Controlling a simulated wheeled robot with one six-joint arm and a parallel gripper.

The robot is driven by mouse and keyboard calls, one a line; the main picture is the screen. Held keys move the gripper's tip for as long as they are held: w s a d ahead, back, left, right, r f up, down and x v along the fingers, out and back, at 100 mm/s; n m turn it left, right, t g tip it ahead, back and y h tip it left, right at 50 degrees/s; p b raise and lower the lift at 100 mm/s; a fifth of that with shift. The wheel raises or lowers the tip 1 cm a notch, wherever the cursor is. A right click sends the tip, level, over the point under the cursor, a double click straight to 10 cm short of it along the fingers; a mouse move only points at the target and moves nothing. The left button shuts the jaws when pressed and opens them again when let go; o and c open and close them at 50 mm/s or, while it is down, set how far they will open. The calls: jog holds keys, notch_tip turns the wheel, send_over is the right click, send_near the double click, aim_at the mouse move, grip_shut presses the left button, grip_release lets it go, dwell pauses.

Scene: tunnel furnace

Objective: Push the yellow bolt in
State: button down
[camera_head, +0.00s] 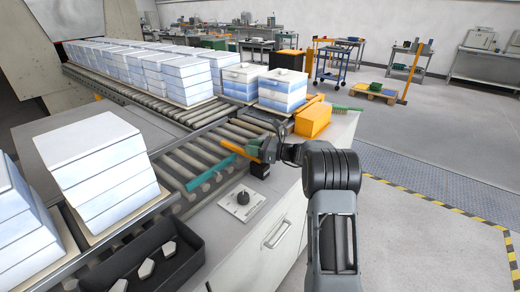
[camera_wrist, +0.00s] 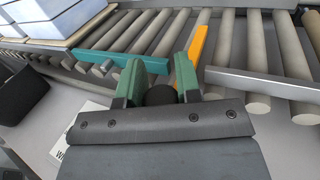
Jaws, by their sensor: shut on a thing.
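The yellow bolt shows as a yellow-orange bar beside my gripper in the head view (camera_head: 255,147). In the wrist view the yellow bolt (camera_wrist: 197,43) rises just behind the right finger, slanting over the rollers. My gripper (camera_wrist: 158,85) has two green fingers on either side of a dark round knob (camera_wrist: 160,95), and is shut on it. Whether the knob is joined to the yellow bolt is hidden by the fingers. In the head view my gripper (camera_head: 264,150) is at the conveyor's near edge, above the grey cabinet.
A teal bar (camera_head: 222,175) lies across the rollers left of my gripper. Stacks of white and blue blocks stand on the conveyors. An orange box (camera_head: 313,118) and a green brush (camera_head: 347,109) lie beyond.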

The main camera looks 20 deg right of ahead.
jog(key=shift+a+r, duration=0.1)
jog(key=shift+r, duration=0.05)
jog(key=c, duration=0.8)
grip_release()
jog(key=shift+w+a, duration=0.1)
jog(key=shift+w, duration=0.05)
jog(key=b+v, duration=0.1)
jog(key=v, duration=1.3)
